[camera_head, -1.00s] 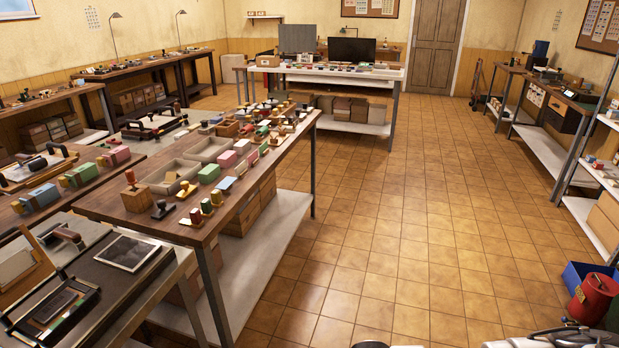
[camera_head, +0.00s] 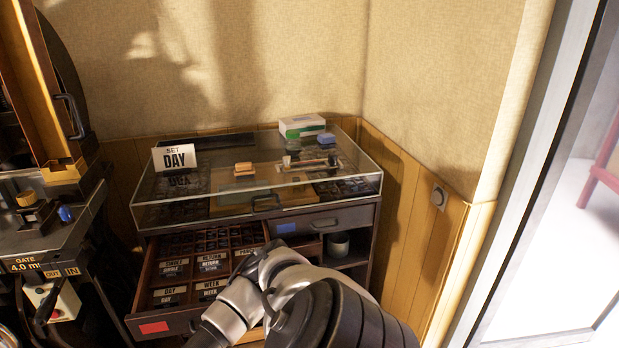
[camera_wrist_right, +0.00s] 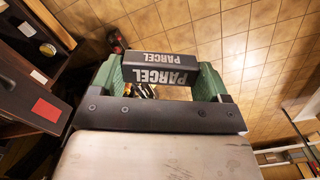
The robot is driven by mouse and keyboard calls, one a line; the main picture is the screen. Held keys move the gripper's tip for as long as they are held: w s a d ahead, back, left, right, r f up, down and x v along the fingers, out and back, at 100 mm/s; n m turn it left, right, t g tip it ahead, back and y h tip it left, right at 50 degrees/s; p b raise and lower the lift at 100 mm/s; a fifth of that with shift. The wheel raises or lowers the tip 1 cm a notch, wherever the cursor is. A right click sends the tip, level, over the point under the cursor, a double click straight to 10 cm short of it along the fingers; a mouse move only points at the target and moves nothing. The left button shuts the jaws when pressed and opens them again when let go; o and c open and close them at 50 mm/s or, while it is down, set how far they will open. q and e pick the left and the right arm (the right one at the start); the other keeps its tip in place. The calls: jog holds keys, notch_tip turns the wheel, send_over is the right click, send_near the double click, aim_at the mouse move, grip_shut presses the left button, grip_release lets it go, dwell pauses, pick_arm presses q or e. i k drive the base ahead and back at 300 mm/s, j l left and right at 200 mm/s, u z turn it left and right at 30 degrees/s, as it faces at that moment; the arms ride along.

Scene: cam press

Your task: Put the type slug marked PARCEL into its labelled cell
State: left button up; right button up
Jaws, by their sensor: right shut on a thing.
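The type slug marked PARCEL (camera_wrist_right: 175,70) is a dark block with white letters on two visible faces. In the right wrist view my right gripper (camera_wrist_right: 160,75) is shut on it, with a green finger at each side. The floor shows behind the slug. In the head view an open drawer (camera_head: 158,329) has labelled cells, with SINGLE, RETURN, DAY and WEEK readable. A label beginning PARC (camera_head: 244,252) is partly hidden by my right arm. My right gripper and the slug are hidden in the head view. My left gripper is not in view.
A glass-topped case (camera_head: 255,207) stands above the drawer, bearing a SET DAY card (camera_head: 175,157) and small boxes. A machine (camera_head: 40,215) stands close on the left. The drawer front's red label (camera_wrist_right: 45,110) shows left of the slug in the wrist view.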

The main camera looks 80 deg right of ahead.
aim_at(250, 255)
jog(key=l+z, duration=0.2)
jog(key=l, duration=0.65)
jog(key=l+z, duration=0.2)
jog(key=l, duration=1.2)
jog(key=i+l, duration=0.1)
jog(key=l, duration=0.4)
